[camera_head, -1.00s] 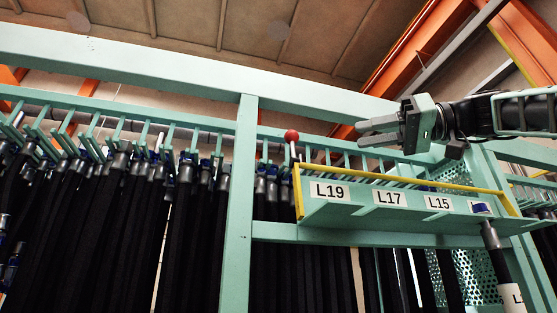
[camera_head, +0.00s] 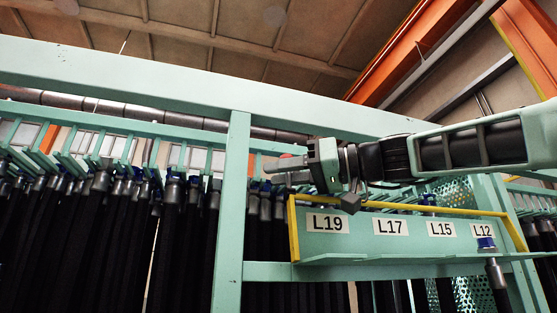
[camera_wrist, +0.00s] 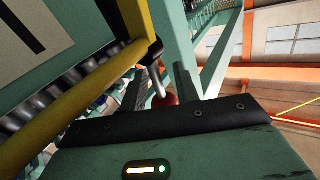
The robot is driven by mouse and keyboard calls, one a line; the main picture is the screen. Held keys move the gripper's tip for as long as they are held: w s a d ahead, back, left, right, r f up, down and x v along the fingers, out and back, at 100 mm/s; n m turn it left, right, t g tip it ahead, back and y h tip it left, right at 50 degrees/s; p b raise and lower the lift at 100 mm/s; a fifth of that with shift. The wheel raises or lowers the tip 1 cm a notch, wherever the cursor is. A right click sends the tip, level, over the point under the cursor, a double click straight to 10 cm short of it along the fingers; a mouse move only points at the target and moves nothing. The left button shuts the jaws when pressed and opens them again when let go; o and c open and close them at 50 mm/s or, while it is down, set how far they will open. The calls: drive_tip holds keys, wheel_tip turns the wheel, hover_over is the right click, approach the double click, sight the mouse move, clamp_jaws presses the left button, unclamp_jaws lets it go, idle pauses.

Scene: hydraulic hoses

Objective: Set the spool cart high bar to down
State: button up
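The high bar (camera_head: 400,207) is a yellow bar along the top of the teal label shelf, with a yellow end piece down its left side. In the wrist view yellow bar parts (camera_wrist: 75,105) cross the left side. A red ball knob (camera_wrist: 166,99) on a pale lever lies between my fingers in the wrist view. The knob (camera_head: 287,156) is mostly hidden behind my gripper (camera_head: 270,172) in the head view. My gripper (camera_wrist: 160,68) is open, with a finger on each side of the knob. Contact with the knob cannot be told.
The label shelf (camera_head: 350,247) carries labels L19, L17, L15 and L12. Black hoses (camera_head: 95,235) hang in rows from the teal rack. A teal post (camera_head: 232,210) stands just left of the shelf, and a thick teal beam (camera_head: 180,92) runs above.

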drive_tip(key=shift+w+a, duration=0.15)
drive_tip(key=shift+a, duration=0.3)
clamp_jaws()
drive_tip(key=shift+s+f+b, duration=0.1)
drive_tip(key=shift+s+b, duration=0.1)
drive_tip(key=shift+b, duration=0.2)
